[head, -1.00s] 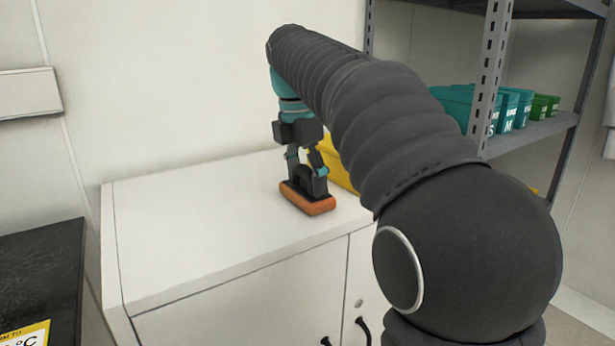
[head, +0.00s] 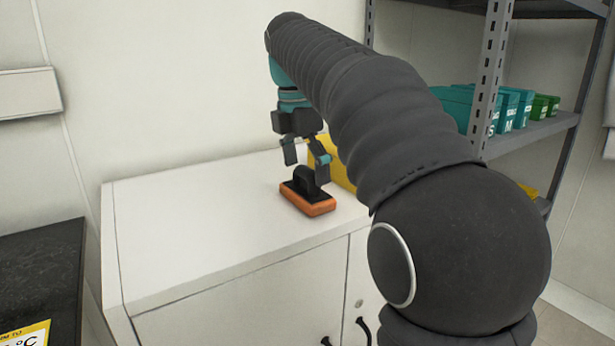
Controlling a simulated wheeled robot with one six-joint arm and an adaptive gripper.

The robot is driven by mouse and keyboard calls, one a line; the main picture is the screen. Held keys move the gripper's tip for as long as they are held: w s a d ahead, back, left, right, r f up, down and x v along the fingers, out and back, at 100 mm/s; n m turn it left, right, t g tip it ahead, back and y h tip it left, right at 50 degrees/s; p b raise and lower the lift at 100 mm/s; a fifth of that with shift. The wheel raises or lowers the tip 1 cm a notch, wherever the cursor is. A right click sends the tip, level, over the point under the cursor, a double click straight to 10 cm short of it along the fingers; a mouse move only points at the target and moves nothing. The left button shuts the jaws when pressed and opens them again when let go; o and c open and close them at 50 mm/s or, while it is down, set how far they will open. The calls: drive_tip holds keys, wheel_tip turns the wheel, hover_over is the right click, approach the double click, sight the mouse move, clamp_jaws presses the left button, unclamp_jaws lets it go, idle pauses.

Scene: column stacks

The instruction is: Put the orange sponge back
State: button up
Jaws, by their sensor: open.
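The orange sponge (head: 310,207) has a black backing and a black handle. It lies flat on the white cabinet top (head: 190,225), toward its right side. My gripper (head: 307,172) is open and empty, just above the sponge, with its fingers spread to either side over the handle. The right finger overlaps the handle's upper part in this view, so I cannot tell whether it touches.
A yellow object (head: 327,160) stands behind the gripper, partly hidden by my arm. A metal shelf (head: 545,128) with teal and green bins is at the right. A dark surface (head: 40,280) is at lower left. The cabinet top's left part is clear.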

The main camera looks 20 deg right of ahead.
sight(306, 167)
drive_tip(key=shift+s+a+r, duration=0.1)
drive_tip(key=shift+a+r, duration=0.1)
drive_tip(key=shift+r, duration=1.25)
drive_tip(key=shift+s+a+r, duration=0.1)
drive_tip(key=shift+a+r, duration=0.05)
drive_tip(key=shift+r, duration=1.3)
